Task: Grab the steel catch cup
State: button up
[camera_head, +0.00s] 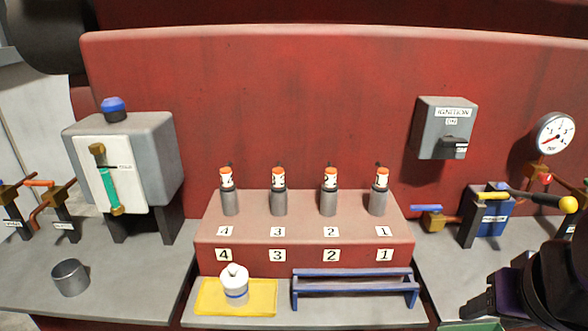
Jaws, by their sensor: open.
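The steel catch cup (70,278) is a small grey metal cylinder. It stands upright on the grey bench at the lower left, in front of the grey tank with the sight glass. My gripper (482,309) is dark and shows at the lower right corner, partly cut off by the frame. It is open, far to the right of the cup and not touching it. I see nothing held in it.
Several numbered plugs stand on the red block (303,241) behind. A grey tank (160,142) stands behind the cup. A yellow-handled lever (537,199) is near my arm.

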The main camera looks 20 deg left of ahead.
aim_at(71, 277)
jog(key=u, duration=2.4)
jog(key=z, duration=0.3)
jog(key=i+j+z, duration=0.4)
jog(key=j+z, duration=0.25)
jog(key=i+j+z, duration=0.1)
jog(key=j, duration=0.3)
jog(key=i+j, duration=0.2)
jog(key=j, duration=0.15)
jog(key=i+j+z, duration=0.15)
jog(key=j, duration=0.25)
jog(key=i+j, duration=0.1)
jog(key=j, duration=0.3)
jog(key=z, duration=0.05)
